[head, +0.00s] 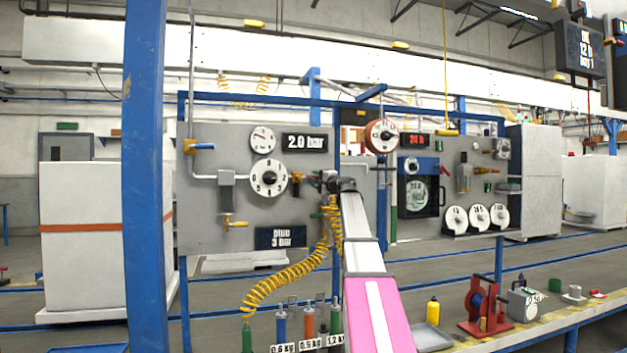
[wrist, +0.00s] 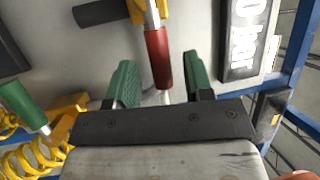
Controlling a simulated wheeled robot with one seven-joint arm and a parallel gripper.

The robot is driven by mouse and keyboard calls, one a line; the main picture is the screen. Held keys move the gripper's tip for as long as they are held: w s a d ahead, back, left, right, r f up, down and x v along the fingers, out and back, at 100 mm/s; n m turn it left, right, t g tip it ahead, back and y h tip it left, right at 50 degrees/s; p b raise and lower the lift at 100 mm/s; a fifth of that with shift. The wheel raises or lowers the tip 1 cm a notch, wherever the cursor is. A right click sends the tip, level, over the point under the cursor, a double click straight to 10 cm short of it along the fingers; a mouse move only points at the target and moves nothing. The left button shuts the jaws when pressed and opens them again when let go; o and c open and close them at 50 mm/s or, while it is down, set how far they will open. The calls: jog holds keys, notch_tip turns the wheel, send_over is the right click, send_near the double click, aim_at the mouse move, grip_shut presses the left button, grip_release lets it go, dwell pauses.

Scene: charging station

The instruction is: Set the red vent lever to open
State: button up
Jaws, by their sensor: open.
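The red vent lever (wrist: 158,58) shows in the wrist view as a red sleeve on a metal stem, joined at the top to a yellow fitting (wrist: 152,12). My gripper (wrist: 160,72) is open. Its two green fingers stand on either side of the lever, with a visible gap on both sides in this view. In the head view, my gripper (head: 323,180) is at the right part of the left grey panel (head: 215,220), below the "2.0 bar" display (head: 304,142). There my wrist and gripper partly hide the lever area, so its exact angle is unclear.
A green-handled valve (wrist: 22,105) and a yellow coiled hose (wrist: 35,155) lie left of my gripper in the wrist view. A dark display (wrist: 247,40) is on the right. In the head view, a numbered dial (head: 268,178) is left of my gripper.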

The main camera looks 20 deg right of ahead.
jog(key=shift+x, duration=1.15)
grip_shut()
